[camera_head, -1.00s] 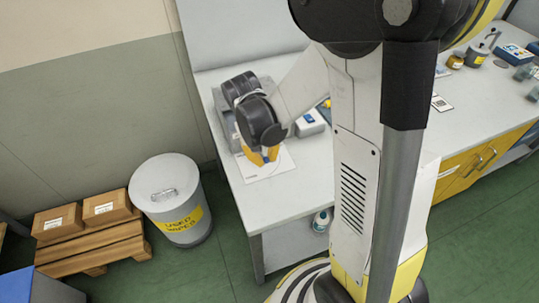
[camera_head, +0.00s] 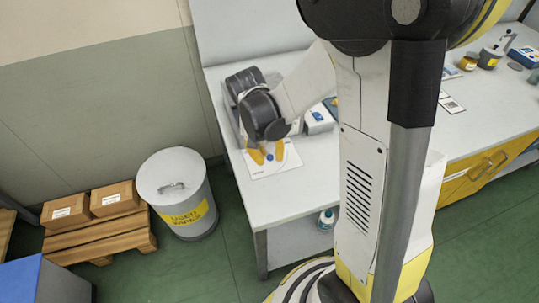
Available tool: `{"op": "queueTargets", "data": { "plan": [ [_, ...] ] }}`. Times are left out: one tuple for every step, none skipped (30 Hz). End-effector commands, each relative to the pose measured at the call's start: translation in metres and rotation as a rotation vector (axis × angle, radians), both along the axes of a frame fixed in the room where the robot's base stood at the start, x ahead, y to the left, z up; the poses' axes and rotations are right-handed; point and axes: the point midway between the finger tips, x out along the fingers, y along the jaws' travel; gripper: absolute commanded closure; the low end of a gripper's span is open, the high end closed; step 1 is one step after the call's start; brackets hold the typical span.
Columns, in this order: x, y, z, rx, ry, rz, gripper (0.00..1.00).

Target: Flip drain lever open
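My gripper (camera_head: 268,153) is at the end of my dark arm links, over a white sheet (camera_head: 287,167) on the bench. Its two yellow fingers are apart, so it is open, and I see nothing between them except the sheet with a blue mark behind. I cannot make out a drain lever in this view. My arm covers much of the bench's back left, where a grey piece (camera_head: 240,125) shows only in part behind my wrist.
A small white box with a blue face (camera_head: 318,118) stands right of my gripper. Jars and tools lie at the bench's far right. A lidded grey waste bin (camera_head: 178,190) and a pallet with two cartons (camera_head: 113,198) stand on the floor at left. The bench's front left is clear.

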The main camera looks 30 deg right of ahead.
Motion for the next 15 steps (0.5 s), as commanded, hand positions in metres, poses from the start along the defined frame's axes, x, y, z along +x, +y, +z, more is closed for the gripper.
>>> {"op": "queueTargets", "data": {
  "plan": [
    [0.000, 0.000, 0.000, 0.000, -0.001, 0.000, 0.72],
    [0.000, 0.000, 0.000, 0.000, -0.001, 0.000, 0.72],
    [0.001, 0.000, 0.000, -0.001, -0.002, 0.000, 0.72],
    [0.001, 0.000, 0.000, -0.001, -0.002, 0.000, 0.72],
    [0.001, 0.000, 0.000, -0.002, -0.001, 0.000, 0.72],
    [0.001, 0.000, 0.000, -0.002, -0.001, 0.000, 0.72],
    [0.001, 0.000, 0.001, -0.002, -0.002, 0.001, 0.72],
    [0.001, 0.000, 0.001, -0.002, -0.002, 0.001, 0.72],
    [0.001, 0.000, 0.003, -0.002, -0.002, 0.002, 0.72],
    [0.002, 0.000, 0.005, -0.002, -0.002, 0.002, 0.72],
    [0.002, 0.001, 0.008, -0.002, -0.002, 0.002, 0.72],
    [0.002, 0.002, 0.014, -0.002, -0.002, 0.002, 0.72],
    [0.002, 0.003, 0.018, -0.002, -0.002, 0.002, 0.72],
    [0.002, 0.004, 0.024, -0.002, -0.002, 0.002, 0.72],
    [0.003, 0.005, 0.032, -0.002, -0.002, 0.002, 0.72]
  ]
}}
